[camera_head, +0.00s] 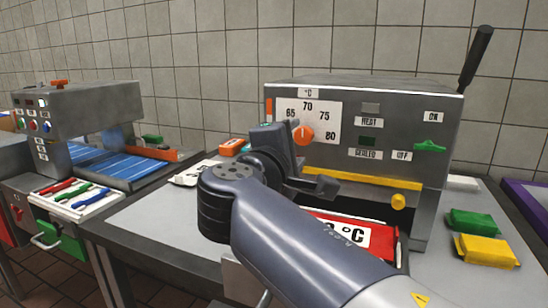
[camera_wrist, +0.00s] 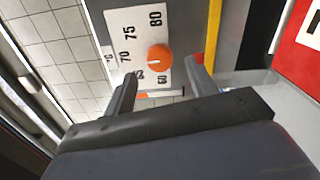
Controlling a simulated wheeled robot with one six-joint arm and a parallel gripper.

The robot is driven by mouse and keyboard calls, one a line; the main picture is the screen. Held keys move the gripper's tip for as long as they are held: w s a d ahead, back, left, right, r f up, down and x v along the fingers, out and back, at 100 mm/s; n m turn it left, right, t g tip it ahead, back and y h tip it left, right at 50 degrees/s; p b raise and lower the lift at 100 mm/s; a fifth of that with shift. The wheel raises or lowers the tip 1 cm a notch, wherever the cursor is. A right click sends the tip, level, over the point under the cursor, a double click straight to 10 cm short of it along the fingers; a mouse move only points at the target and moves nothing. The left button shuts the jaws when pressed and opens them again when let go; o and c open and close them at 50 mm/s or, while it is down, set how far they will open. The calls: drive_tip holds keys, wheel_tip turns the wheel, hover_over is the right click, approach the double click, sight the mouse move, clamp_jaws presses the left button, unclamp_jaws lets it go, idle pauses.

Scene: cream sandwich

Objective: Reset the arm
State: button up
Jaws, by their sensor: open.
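My gripper (camera_head: 308,160) is open and empty in front of the machine's front panel. In the wrist view its two fingers (camera_wrist: 162,85) stand apart on either side of the orange dial (camera_wrist: 159,57), with a visible gap between them. The orange dial also shows in the head view (camera_head: 303,134), on a white temperature scale (camera_head: 325,112) marked from 65 to 80. How far the fingers are from the dial I cannot tell. My arm reaches in from the lower right.
The metal machine (camera_head: 365,88) has a yellow bar (camera_head: 375,179), a green switch (camera_head: 430,146) and a tall black lever (camera_head: 476,58). Green (camera_head: 472,222) and yellow (camera_head: 486,250) blocks lie right. The left counter (camera_head: 150,220) is largely clear.

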sight(302, 137)
drive_tip(key=shift+x, duration=1.9)
drive_tip(key=shift+s, duration=0.1)
